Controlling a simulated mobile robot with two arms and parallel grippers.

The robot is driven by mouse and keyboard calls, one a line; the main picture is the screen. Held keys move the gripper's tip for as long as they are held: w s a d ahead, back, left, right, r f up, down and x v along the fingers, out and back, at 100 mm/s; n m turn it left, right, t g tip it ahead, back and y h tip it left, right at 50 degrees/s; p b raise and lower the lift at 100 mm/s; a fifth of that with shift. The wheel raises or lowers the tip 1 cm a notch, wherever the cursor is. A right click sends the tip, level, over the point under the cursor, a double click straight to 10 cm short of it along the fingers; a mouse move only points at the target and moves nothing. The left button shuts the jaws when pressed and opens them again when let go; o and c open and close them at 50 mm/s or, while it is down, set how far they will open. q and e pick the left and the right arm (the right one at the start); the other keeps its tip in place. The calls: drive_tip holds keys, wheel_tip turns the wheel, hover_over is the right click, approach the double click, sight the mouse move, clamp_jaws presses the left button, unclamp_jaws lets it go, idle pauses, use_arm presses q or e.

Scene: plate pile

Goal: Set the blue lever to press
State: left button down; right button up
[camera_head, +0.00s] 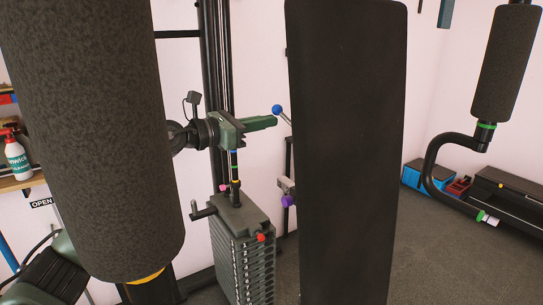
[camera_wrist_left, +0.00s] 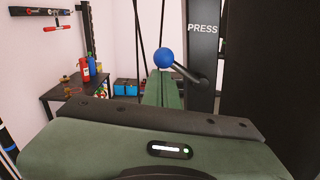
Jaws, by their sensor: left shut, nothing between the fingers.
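The blue lever shows as a blue ball (camera_head: 277,110) on a thin rod that runs down right to the edge of the tall black pad. In the left wrist view the blue ball (camera_wrist_left: 165,58) sits on a dark rod that slants down right across a dark post. The post bears a white PRESS label (camera_wrist_left: 202,28) above the rod. My left gripper (camera_head: 274,121) is green, and its shut, empty fingers point right at the lever. Its fingertips (camera_wrist_left: 161,76) show just below the ball; I cannot tell whether they touch. My right gripper is not in view.
A large black roller (camera_head: 95,130) fills the left, and the tall black pad (camera_head: 347,150) blocks the middle. A weight stack (camera_head: 240,250) stands below my left gripper. A purple knob (camera_head: 288,201) is below the lever. A table (camera_wrist_left: 75,84) with bottles is at left.

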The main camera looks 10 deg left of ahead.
use_arm(q)
drive_tip(key=shift+r, duration=0.1)
idle(0.4)
drive_tip(key=b+v, duration=0.2)
drive_tip(key=v, duration=0.5)
drive_tip(key=shift+s+a, duration=0.3)
drive_tip(key=shift+s, duration=0.05)
